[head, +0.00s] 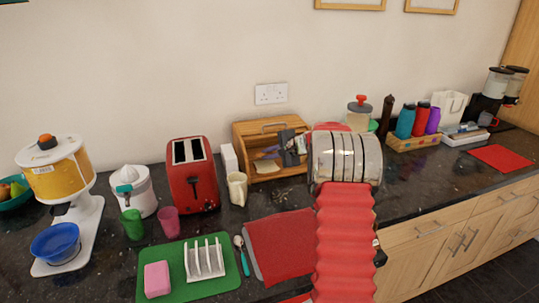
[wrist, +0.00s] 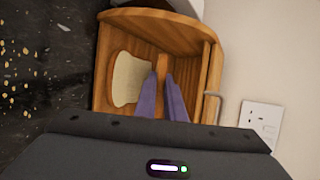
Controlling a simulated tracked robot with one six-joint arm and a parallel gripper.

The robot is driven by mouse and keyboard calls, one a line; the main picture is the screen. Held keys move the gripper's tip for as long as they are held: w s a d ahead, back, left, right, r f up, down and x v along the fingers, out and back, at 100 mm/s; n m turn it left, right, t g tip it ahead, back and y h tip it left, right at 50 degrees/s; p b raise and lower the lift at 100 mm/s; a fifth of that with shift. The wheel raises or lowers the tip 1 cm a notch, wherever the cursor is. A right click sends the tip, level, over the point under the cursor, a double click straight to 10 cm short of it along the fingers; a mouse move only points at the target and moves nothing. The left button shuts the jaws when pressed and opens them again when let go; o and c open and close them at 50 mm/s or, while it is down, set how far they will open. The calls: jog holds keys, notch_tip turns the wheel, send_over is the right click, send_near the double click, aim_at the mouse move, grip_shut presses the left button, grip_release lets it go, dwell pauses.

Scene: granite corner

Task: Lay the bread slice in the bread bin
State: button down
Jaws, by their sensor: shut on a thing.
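The wooden bread bin (head: 242,133) stands open against the wall in the head view, and its wooden side shows in the wrist view (wrist: 208,62). The pale bread slice (head: 265,166) is at the bin's open front, low down; the wrist view shows it flat-on (wrist: 127,80) within the bin's outline. My gripper (head: 268,154) reaches into the bin's mouth from the right. I cannot tell whether the slice touches the bin floor.
A red toaster (head: 193,180) and a cream jug (head: 237,188) stand left of the bin. A jar with a red lid (head: 358,115) stands to the right. A green mat (head: 185,270) with a white rack (head: 204,260) and a red cloth (head: 280,245) lie in front.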

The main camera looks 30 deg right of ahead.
jog(key=c, duration=1.8)
grip_release()
jog(key=shift+o, duration=0.2)
jog(key=s+a+r, duration=0.2)
jog(key=s+r, duration=0.3)
jog(key=s, duration=0.2)
jog(key=shift+r, duration=0.15)
dwell(0.3)
